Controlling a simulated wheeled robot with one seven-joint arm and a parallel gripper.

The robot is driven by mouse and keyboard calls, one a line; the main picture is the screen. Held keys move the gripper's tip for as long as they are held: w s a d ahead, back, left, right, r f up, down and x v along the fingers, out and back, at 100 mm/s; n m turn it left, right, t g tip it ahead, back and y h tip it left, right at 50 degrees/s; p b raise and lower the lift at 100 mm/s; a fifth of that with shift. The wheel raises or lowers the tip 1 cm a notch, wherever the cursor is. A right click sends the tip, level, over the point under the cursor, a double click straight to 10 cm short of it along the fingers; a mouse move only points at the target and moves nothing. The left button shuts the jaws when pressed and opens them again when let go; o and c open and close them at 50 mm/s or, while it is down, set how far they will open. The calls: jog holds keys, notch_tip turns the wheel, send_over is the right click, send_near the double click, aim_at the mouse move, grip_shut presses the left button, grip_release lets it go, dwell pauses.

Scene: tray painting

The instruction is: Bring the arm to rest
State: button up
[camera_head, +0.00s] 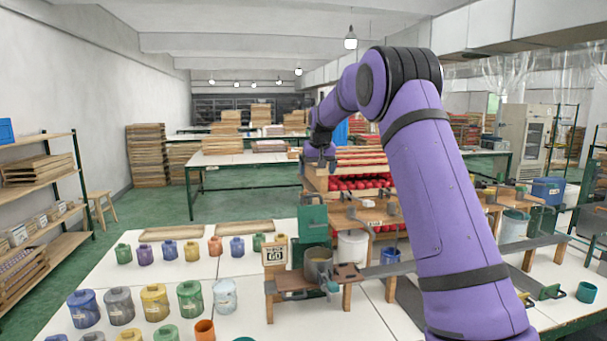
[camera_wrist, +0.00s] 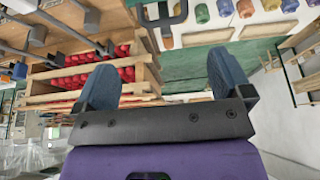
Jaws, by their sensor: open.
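My purple arm rises from the lower right in the head view, bends at a high elbow and reaches forward. My gripper (camera_head: 320,165) is at its far end, in front of the wooden crates of red items. In the wrist view my gripper (camera_wrist: 158,85) shows two blue fingers spread wide apart, with nothing between them. The wrist view looks rotated, with paint jars at its top. The fingers look clear of the things behind them, though the exact gap to the crates cannot be told.
Wooden crates (camera_head: 352,170) with red items stand behind the front table (camera_head: 190,268). Several paint jars (camera_head: 154,302) stand on that table. A wooden stand with a metal pot (camera_head: 318,264) is near its middle. The green floor (camera_head: 160,203) at left is clear.

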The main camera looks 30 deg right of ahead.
jog(key=s+a+r, duration=0.3)
jog(key=s+a, duration=0.1)
jog(key=s, duration=0.4)
jog(key=s+a+r+n, duration=0.1)
jog(key=s+a+r, duration=0.35)
jog(key=s, duration=0.25)
jog(key=s+a+r, duration=0.3)
jog(key=s+a, duration=0.1)
jog(key=s, duration=0.4)
jog(key=s+a+f, duration=0.2)
jog(key=s+f, duration=0.1)
jog(key=s, duration=0.6)
jog(key=s+a+f+n, duration=0.1)
jog(key=s+a+f, duration=0.2)
jog(key=s, duration=0.7)
jog(key=s+a+f+n+t+y, duration=0.1)
jog(key=s+a+f, duration=0.1)
jog(key=s, duration=0.7)
jog(key=shift+s+a+f, duration=0.4)
jog(key=shift+a, duration=0.15)
